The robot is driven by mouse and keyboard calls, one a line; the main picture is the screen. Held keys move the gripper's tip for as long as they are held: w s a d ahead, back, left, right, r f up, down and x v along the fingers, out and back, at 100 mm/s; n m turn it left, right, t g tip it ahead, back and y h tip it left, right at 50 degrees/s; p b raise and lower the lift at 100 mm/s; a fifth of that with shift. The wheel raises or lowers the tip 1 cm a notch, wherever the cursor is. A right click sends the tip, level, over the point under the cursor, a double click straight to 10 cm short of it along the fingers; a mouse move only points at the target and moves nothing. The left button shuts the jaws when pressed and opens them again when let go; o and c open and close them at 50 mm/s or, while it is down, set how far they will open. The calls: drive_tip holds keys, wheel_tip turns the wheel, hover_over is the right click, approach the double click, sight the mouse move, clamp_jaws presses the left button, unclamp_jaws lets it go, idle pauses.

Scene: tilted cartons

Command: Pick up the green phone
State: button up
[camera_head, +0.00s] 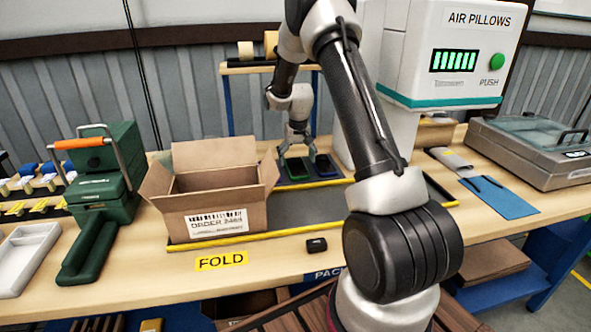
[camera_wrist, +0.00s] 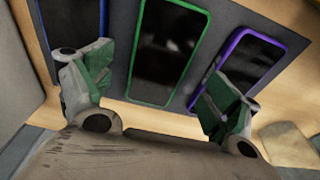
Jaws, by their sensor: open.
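The green phone (camera_wrist: 168,50) has a dark screen and a bright green rim. In the wrist view it lies between my gripper's two fingers, in the middle of a row of three phones. In the head view my gripper (camera_head: 297,150) hangs over the phones. I cannot tell whether the fingers touch anything.
A blue-rimmed phone (camera_wrist: 82,28) lies left of the green one and a purple-rimmed phone (camera_wrist: 250,62) right, both close to my fingers. An open carton (camera_head: 222,205) stands in front on the bench. The white air pillow machine (camera_head: 450,60) stands to the right.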

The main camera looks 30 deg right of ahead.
sight(297, 168)
drive_tip(key=f, duration=0.2)
drive_tip(key=shift+w+d+f, duration=0.15)
drive_tip(key=shift+w+f, duration=0.05)
drive_tip(key=shift+f, duration=0.15)
drive_tip(key=c, duration=1.2)
drive_tip(key=shift+r, duration=0.1)
